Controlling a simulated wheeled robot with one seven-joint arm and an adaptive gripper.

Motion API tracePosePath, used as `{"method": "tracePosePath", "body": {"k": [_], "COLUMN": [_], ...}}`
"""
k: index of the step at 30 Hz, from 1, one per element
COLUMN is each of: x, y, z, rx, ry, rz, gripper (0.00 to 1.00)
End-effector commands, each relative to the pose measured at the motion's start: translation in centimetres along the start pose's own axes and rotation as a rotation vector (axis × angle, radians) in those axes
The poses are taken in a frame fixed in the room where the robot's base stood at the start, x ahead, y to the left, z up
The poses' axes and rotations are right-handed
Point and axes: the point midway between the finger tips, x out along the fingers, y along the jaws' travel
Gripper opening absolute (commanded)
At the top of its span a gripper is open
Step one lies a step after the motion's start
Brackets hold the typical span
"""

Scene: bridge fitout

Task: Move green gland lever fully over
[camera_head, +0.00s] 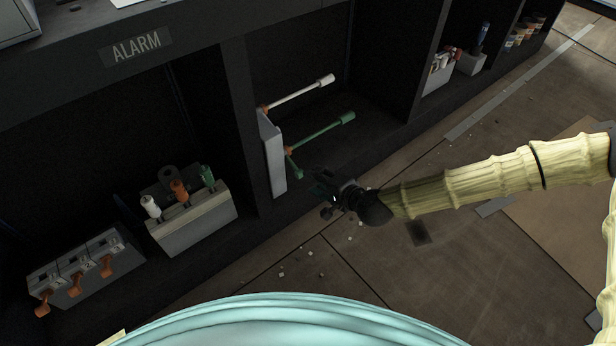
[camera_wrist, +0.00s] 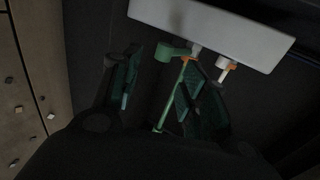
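The green gland lever (camera_head: 322,132) is a long thin green rod with a thicker grip, mounted by an orange collar on a light grey upright plate (camera_head: 274,160). The rod points right and slightly up, and a short green end hangs below the collar. In the wrist view the green lever (camera_wrist: 174,90) runs down from the white plate (camera_wrist: 215,31) between my fingers, closer to the right finger. My gripper (camera_head: 328,197) is just right of and below the short green end. It also shows in the wrist view (camera_wrist: 160,78) with its fingers apart. Contact with the lever cannot be told.
A similar white lever (camera_head: 298,94) sits above the green one on the same plate. Left stand a box with coloured knobs (camera_head: 195,222) and an orange-levered switch box (camera_head: 85,265). Dark cabinet dividers flank the plate's bay. The floor at right is mostly clear.

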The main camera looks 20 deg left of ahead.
Motion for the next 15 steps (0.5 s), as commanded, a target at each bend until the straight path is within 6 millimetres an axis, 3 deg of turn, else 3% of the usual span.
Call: {"method": "tracePosePath", "body": {"k": [6,15], "x": [-2.8,-3.9], "y": [-0.2,-0.2], "z": [0.0,0.0], "rx": [-0.002,-0.002], "ry": [0.000,0.000], "rz": [-0.003,-0.003], "gripper": [0.44,0.44]}}
